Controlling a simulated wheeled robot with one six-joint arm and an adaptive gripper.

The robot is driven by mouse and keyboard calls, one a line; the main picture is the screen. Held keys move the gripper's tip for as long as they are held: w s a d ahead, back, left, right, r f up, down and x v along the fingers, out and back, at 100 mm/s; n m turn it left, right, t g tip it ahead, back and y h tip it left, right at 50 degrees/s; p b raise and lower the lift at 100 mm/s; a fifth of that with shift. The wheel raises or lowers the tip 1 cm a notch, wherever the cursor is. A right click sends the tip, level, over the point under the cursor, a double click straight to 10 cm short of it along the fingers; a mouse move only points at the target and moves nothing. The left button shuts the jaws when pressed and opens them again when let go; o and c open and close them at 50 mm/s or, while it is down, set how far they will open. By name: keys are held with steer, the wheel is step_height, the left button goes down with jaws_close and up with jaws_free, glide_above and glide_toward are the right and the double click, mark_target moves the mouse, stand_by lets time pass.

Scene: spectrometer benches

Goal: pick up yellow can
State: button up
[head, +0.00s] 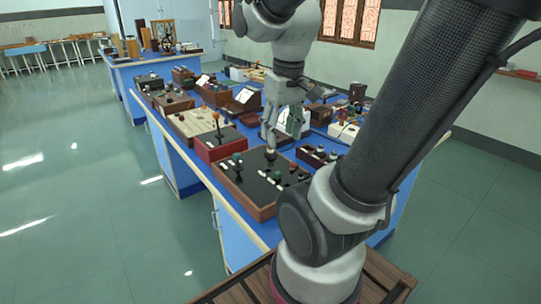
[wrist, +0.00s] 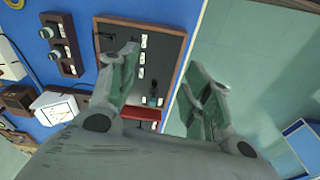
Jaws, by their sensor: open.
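I cannot make out a yellow can in either view. My gripper (head: 283,133) hangs over the blue bench in the head view, above the far part of a black-topped wooden instrument box (head: 253,196). In the wrist view my gripper (wrist: 163,65) shows its two fingers spread apart with nothing between them. The box's black panel, with white labels and small knobs, lies beyond the fingers there. A yellow curved thing (wrist: 14,4) is cut off at the top left corner of the wrist view; I cannot tell what it is.
The blue bench (head: 181,172) is crowded with instrument boxes. A red-sided box (head: 212,150) adjoins the black-topped one. A dark switch box (head: 318,157) and a white device (head: 343,132) stand to the right. Open green floor (head: 80,190) lies left.

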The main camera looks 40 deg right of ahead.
steer(key=w+d+f+g, duration=0.2)
steer(key=w+d+f, duration=0.35)
steer(key=w, duration=0.25)
steer(key=n, duration=0.1)
glide_above(270, 153)
steer(key=s+a, duration=0.1)
steer(key=s, duration=0.3)
steer(key=shift+g+y, duration=0.3)
steer(key=shift+g, duration=0.1)
step_height(270, 153, down, 8)
steer(key=shift+a+r, duration=0.1)
steer(key=shift+a, duration=0.05)
steer(key=w+n, duration=0.1)
steer(key=w+d+t, duration=0.1)
steer(key=w, duration=0.1)
steer(key=w+r+n, duration=0.1)
steer(key=w, duration=0.1)
steer(key=shift+w+d+n, duration=0.1)
steer(key=shift+d+n, duration=0.2)
steer(key=shift+d, duration=0.05)
steer(key=shift+f+n, duration=0.15)
steer(key=shift+n, duration=0.15)
steer(key=f, duration=0.7)
steer(key=shift+d+f, duration=0.25)
steer(key=shift+f, duration=0.05)
jaws_close()
